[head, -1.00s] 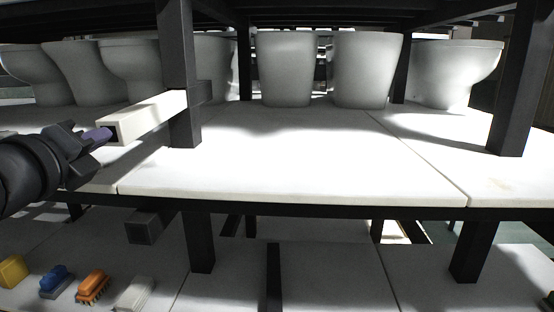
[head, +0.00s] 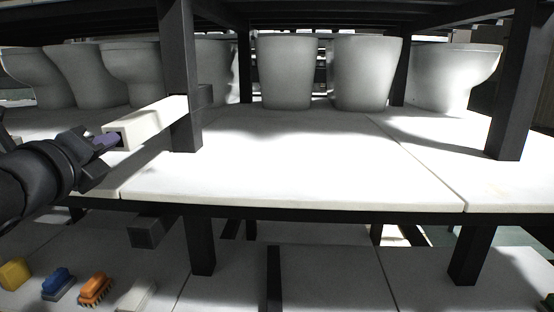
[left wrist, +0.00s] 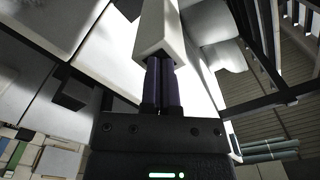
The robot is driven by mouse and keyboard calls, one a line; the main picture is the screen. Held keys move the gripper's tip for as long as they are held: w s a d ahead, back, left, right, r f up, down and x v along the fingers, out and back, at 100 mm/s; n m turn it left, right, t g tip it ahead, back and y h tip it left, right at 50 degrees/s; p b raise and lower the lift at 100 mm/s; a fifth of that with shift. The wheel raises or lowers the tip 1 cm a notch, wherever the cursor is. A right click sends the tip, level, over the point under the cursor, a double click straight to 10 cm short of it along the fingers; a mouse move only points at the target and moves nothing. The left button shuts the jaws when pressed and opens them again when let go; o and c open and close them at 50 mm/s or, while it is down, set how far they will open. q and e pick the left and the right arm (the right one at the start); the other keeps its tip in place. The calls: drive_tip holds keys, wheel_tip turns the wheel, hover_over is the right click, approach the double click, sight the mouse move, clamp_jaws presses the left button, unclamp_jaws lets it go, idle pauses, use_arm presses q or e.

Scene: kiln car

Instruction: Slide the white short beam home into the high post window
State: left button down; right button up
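The white short beam (head: 150,118) is a hollow square bar lying level at the left of the head view. Its far end meets the dark high post (head: 182,70); the window's edges are not clear, and how deep the beam sits cannot be told. Its open near end faces my left gripper (head: 118,140). The two purple fingers are close together, their tips at that open end; whether they are inside or against it is unclear. The left wrist view shows the fingers (left wrist: 162,62) meeting the end of the beam (left wrist: 160,28). My right gripper is out of view.
White toilet bowls (head: 285,72) stand along the back of the white deck (head: 300,165). Another dark post (head: 510,90) stands at right. Below, a dark stub (head: 148,232) juts out, and brushes (head: 95,288) lie on a lower surface. The deck's middle is clear.

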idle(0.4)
use_arm(q)
drive_tip(key=shift+s+a+b, duration=0.15)
drive_tip(key=shift+s+b, duration=0.6)
drive_tip(key=shift+s, duration=1.5)
